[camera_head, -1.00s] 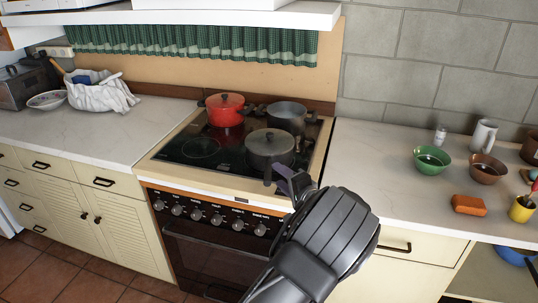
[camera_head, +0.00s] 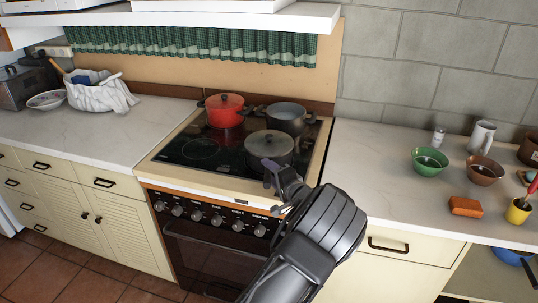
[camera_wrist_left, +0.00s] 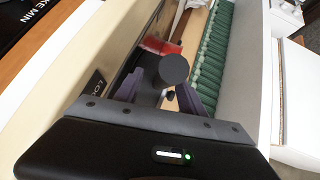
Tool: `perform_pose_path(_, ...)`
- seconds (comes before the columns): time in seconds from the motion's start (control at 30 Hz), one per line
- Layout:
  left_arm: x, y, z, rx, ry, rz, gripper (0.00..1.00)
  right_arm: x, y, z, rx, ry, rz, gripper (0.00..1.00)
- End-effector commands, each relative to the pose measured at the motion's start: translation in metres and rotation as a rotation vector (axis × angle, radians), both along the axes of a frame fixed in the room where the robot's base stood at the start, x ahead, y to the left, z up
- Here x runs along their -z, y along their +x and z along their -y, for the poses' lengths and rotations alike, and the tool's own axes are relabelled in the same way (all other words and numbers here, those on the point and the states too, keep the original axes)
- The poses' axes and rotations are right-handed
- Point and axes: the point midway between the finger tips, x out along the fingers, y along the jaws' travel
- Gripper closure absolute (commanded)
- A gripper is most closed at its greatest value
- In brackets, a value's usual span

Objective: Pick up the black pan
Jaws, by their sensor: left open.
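The black pan (camera_head: 268,148), dark and lidded, sits on the front right of the hob, with its handle toward the front edge. My left gripper (camera_head: 280,187) is at the hob's front edge, close to the handle end. In the left wrist view the open gripper (camera_wrist_left: 160,94) has its two purplish fingers apart. A dark round piece (camera_wrist_left: 174,68), which looks like the pan's handle end, shows between and beyond them. I cannot tell whether the fingers touch it. My right gripper is not in view.
A red pot (camera_head: 225,111) and a grey pot (camera_head: 286,117) stand behind on the hob (camera_head: 190,152). The right counter (camera_head: 375,165) holds a green bowl (camera_head: 430,161), a brown bowl (camera_head: 485,170) and an orange block (camera_head: 466,206). Its part nearest the hob is clear.

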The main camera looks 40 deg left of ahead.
Motion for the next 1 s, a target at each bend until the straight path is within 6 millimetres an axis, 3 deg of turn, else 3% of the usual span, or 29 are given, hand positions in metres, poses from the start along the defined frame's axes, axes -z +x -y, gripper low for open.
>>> perform_pose_path(0.17,0.0024,0.0072,-0.0158,0.001,0.001,0.000,0.53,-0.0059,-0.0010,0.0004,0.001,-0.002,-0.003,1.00)
perform_pose_path(0.77,0.0032,0.0075,-0.0162,0.001,0.000,0.000,0.53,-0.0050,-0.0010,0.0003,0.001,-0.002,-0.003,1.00)
perform_pose_path(1.0,0.0032,0.0075,-0.0162,0.001,0.000,0.000,0.72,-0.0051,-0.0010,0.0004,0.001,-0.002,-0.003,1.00)
